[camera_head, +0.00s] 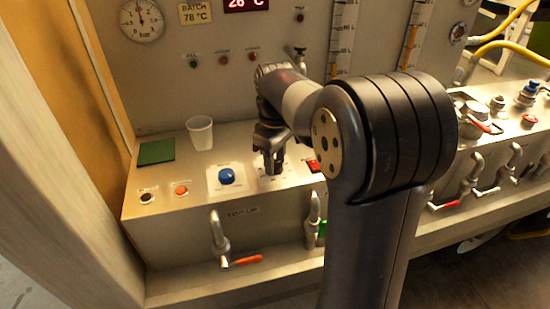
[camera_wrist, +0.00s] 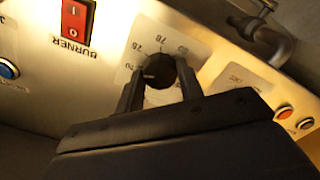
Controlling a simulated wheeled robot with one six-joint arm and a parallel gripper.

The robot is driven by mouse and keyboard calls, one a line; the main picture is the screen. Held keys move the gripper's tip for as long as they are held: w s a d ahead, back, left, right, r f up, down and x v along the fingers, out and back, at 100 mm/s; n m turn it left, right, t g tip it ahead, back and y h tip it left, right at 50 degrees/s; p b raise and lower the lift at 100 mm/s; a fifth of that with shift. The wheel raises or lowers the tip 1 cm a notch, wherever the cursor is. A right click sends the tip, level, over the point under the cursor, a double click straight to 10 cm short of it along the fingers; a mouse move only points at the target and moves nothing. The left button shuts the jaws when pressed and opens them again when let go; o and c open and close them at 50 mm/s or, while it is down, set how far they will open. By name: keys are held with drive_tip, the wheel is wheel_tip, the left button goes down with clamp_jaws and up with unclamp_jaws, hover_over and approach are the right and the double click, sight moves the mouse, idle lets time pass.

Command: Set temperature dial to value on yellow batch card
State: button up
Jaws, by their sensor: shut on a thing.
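The yellow batch card (camera_head: 195,12) is on the back panel in the head view and reads "BATCH 78 °C". The black temperature dial (camera_wrist: 158,68) is in the wrist view, on a pale plate with numbers around it. A light pointer mark on the dial faces picture-left; the number nearest it is too blurred to read surely. My gripper (camera_wrist: 160,82) is shut on the dial, one finger on each side. In the head view my gripper (camera_head: 273,166) points down at the console and hides the dial.
A red display (camera_head: 246,3) sits beside the card. A white cup (camera_head: 200,133), green pad (camera_head: 156,151) and blue button (camera_head: 226,176) are left of my gripper. The red burner switch (camera_wrist: 76,20) is near the dial. Taps (camera_head: 219,238) line the console front.

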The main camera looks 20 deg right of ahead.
drive_tip(key=m+p, duration=0.2)
drive_tip(key=m, duration=0.1)
drive_tip(key=shift+r+m, duration=0.15)
drive_tip(key=shift+m, duration=0.25)
drive_tip(key=m+p, duration=0.2)
drive_tip(key=m, duration=0.2)
drive_tip(key=shift+m+p, duration=0.3)
drive_tip(key=shift+p, duration=0.05)
drive_tip(key=m+p, duration=0.1)
drive_tip(key=m, duration=0.3)
drive_tip(key=shift+m+p, duration=0.8)
drive_tip(key=shift+m, duration=1.6)
drive_tip(key=o, duration=1)
